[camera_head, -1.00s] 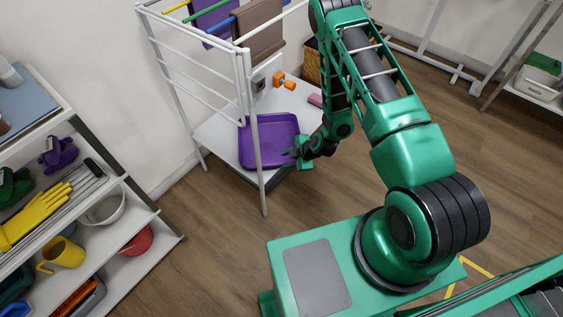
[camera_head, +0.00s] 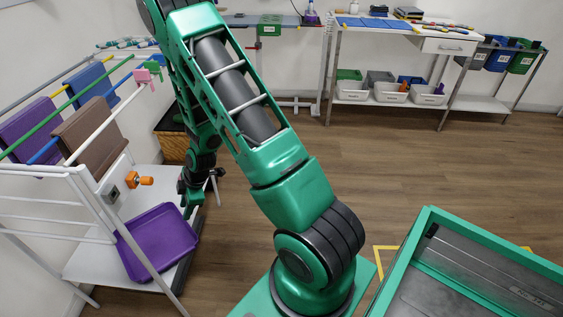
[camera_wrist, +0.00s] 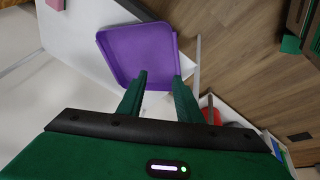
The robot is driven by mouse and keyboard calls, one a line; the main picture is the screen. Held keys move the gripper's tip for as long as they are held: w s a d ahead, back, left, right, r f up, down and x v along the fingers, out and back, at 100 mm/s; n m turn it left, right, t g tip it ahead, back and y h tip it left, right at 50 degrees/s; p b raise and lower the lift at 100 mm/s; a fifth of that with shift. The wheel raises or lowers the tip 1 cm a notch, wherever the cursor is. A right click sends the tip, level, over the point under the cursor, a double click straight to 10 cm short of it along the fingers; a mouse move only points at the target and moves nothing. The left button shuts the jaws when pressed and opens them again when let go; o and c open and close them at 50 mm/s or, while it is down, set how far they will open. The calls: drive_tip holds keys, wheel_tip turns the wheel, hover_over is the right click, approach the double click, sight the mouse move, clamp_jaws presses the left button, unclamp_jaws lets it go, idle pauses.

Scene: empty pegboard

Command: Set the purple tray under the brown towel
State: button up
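The purple tray (camera_head: 158,238) lies on the white lower shelf of the rack, near the shelf's front edge. It also shows in the wrist view (camera_wrist: 140,52), just beyond my fingertips. The brown towel (camera_head: 92,137) hangs over a rail of the rack, higher up and farther left in the head view. My gripper (camera_wrist: 160,78) is open, with a clear gap between its fingers. In the head view my gripper (camera_head: 190,208) is beside the tray's right far corner. Whether the fingertips touch the tray rim, I cannot tell.
A purple towel (camera_head: 30,130) and a blue towel (camera_head: 90,82) hang beside the brown one. An orange-knobbed item (camera_head: 138,180) is behind the tray. White rack posts (camera_head: 135,245) stand in front of it. The wooden floor (camera_head: 400,170) to the right is clear.

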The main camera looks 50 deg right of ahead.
drive_tip(key=s+d+r+m+g+h, duration=0.1)
drive_tip(key=s+d+r+m, duration=0.5)
drive_tip(key=r, duration=0.4)
drive_tip(key=s+d+r+m+g+h, duration=0.1)
drive_tip(key=s+d+r+m+h, duration=0.15)
drive_tip(key=s+d+r, duration=0.6)
drive_tip(key=s+a+r+m+g, duration=0.1)
drive_tip(key=s+r+m, duration=0.4)
drive_tip(key=s, duration=0.4)
drive_tip(key=s+a+r+m+g, duration=0.1)
drive_tip(key=s+r+m, duration=0.4)
drive_tip(key=s, duration=0.5)
wheel_tip(320, 180, up, 3)
drive_tip(key=shift+a+f+m+y, duration=0.1)
drive_tip(key=shift+a+m+y, duration=0.25)
drive_tip(key=shift+y, duration=0.1)
